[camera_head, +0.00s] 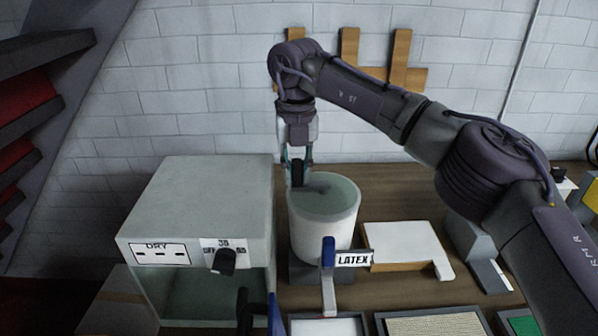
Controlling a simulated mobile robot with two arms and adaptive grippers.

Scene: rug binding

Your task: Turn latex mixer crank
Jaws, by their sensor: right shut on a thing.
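The latex mixer is a pale round drum (318,235) on a dark base, with a white LATEX label (353,259) at its front. A dark crank arm (318,189) lies across the drum's greenish top and reaches to its left rim. My right gripper (298,172) comes down from above at the drum's back left edge. It is shut on the crank's upright dark handle, which its fingers partly hide. A blue-handled lever (328,253) stands in front of the drum.
A grey box (200,205) with a DRY label and a black knob (224,261) stands close to the drum's left. A white block (402,246) lies to the right on the wooden table (385,190). Trays (432,325) line the front edge. Wooden pegs (349,48) are on the back wall.

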